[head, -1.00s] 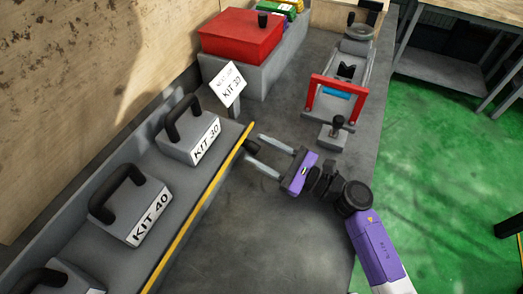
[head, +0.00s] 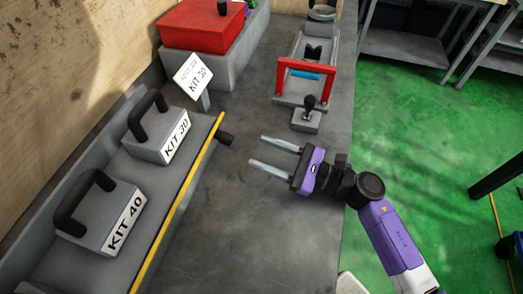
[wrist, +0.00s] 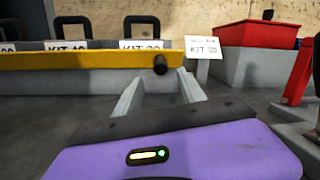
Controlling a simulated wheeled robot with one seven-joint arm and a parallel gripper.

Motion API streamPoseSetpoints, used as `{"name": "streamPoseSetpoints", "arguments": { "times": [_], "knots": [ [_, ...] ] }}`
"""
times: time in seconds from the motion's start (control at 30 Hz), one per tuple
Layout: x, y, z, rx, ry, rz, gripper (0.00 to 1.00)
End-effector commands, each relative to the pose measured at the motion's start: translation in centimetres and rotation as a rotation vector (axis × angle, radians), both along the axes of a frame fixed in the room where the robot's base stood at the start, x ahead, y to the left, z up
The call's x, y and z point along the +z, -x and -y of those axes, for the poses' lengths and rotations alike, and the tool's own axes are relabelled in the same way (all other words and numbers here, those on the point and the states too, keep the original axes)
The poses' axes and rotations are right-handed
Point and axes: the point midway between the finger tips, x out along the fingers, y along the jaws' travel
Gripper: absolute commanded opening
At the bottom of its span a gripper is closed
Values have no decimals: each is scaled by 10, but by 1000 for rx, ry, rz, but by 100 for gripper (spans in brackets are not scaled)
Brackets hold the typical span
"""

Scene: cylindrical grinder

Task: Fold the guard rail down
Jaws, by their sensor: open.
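The guard rail (head: 182,195) is a long yellow bar along the front edge of the grey shelf holding the kit boxes. In the wrist view the yellow rail (wrist: 90,61) runs level across the picture, below the box labels. A black knob (head: 225,139) sticks out near its far end; it also shows in the wrist view (wrist: 160,65). My gripper (head: 258,150) is open and empty over the grey bench, its two fingers pointing at the knob. A clear gap separates the fingertips from the knob. In the wrist view the knob is ahead, between and beyond the fingers (wrist: 160,92).
Kit boxes with black handles (head: 157,135) stand behind the rail. A KIT 30 sign (head: 194,76) and a red box (head: 203,28) are at the far end. A red-framed fixture (head: 305,70) and a small lever block (head: 306,118) stand beyond my gripper. The near bench is clear.

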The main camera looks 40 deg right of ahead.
Motion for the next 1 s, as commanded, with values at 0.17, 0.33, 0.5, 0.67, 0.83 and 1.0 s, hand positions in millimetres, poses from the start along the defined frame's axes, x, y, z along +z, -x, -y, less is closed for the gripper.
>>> {"name": "streamPoseSetpoints", "arguments": {
  "times": [0.17,0.33,0.5,0.67,0.83,1.0],
  "knots": [
    [3,0,1,-3,1,0,48],
    [22,5,0,-9,-12,-8,48],
    [81,5,-19,-29,-240,-12,48],
    [132,-8,-14,-110,-764,-128,48],
    [134,-21,-11,-182,-1437,-362,48],
    [88,-23,-37,-257,-2066,-652,48]
  ]
}}
